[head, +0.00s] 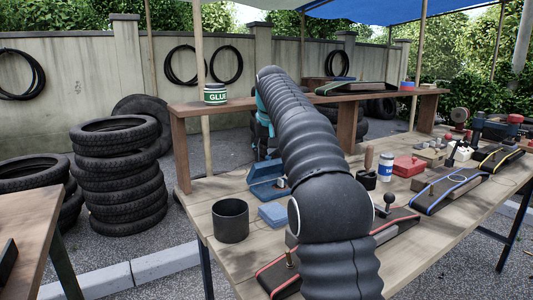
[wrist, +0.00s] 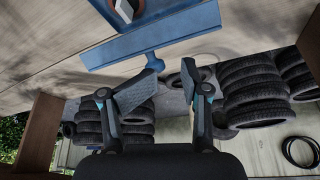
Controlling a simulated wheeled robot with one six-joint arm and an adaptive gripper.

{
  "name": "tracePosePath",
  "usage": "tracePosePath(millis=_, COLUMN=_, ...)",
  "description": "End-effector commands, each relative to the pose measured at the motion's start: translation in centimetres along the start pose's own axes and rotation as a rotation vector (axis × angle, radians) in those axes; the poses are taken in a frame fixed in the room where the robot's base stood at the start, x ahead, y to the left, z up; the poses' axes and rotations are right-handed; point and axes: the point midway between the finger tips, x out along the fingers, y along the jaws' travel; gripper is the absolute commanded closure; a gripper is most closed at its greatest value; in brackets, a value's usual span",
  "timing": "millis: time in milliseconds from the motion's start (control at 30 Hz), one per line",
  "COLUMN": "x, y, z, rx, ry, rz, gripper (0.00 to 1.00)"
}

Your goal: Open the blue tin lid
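The blue tin (head: 268,194) stands on the workbench, left of my arm in the head view. Its lid (head: 264,171) is raised at an angle, and part of the inside shows. In the wrist view the lid (wrist: 150,42) is a wide blue strip with a small tab (wrist: 155,58) on its edge. A pale and orange item (wrist: 123,9) shows in the tin. My gripper (wrist: 173,68) is open, its fingers apart and nothing between them. The left finger is close by the tab; I cannot tell whether they touch. In the head view my arm hides most of the gripper.
A red box (head: 409,166) and a blue-white can (head: 385,167) are right of my arm.

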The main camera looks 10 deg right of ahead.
Motion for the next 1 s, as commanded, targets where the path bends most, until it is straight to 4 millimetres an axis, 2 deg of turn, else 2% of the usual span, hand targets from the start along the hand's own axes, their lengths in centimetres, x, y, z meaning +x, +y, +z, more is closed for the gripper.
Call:
tracePosePath(millis=167, x=-0.6, y=0.0, z=-0.1, rx=0.000, ry=0.002, rz=0.000, gripper=0.55)
tracePosePath(millis=467, x=-5.2, y=0.0, z=-0.1, rx=0.000, ry=0.004, rz=0.000, gripper=0.55)
tracePosePath(millis=600, x=-6.5, y=0.0, z=-0.1, rx=0.000, ry=0.001, rz=0.000, gripper=0.55)
tracePosePath(millis=767, x=-7.4, y=0.0, z=0.0, rx=0.000, ry=0.000, rz=0.000, gripper=0.55)
tracePosePath(millis=1000, x=-7.5, y=0.0, z=0.0, rx=0.000, ry=0.000, rz=0.000, gripper=0.55)
